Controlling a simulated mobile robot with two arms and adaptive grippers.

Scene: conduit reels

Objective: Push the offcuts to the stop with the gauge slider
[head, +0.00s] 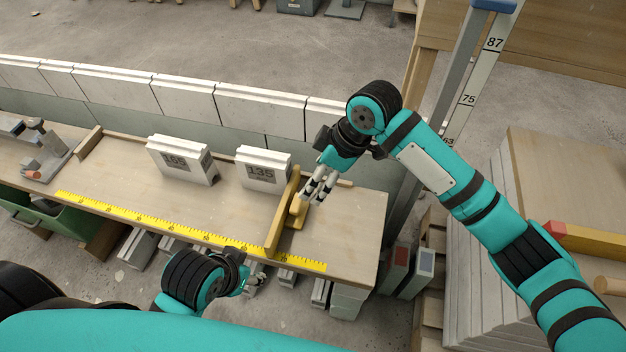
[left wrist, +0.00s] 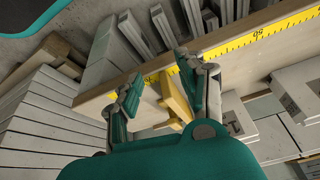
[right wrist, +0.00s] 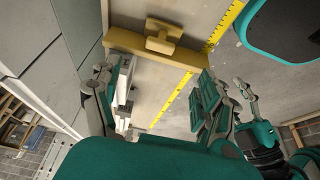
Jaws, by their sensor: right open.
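The yellow gauge slider (head: 280,226) stands across the bench, with its knob on the right side. Two grey offcuts stand left of it along the back: the 135 offcut (head: 263,170) close to the slider and the 165 offcut (head: 183,160) farther left. A wooden block (head: 88,140), perhaps the stop, lies at the far left. My right gripper (head: 318,187) is open and empty near the knob; contact is unclear. The slider also shows ahead of its fingers in the right wrist view (right wrist: 140,46). My left gripper (head: 253,284) is open by the bench's front edge; the slider shows beyond its fingers (left wrist: 174,97).
A yellow ruler (head: 160,223) runs along the bench front. A clamp-like fixture (head: 45,160) sits at the bench's left end. A pale block wall (head: 200,98) runs behind. A grey post with a number scale (head: 466,95) rises at the right. Bench surface between ruler and offcuts is clear.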

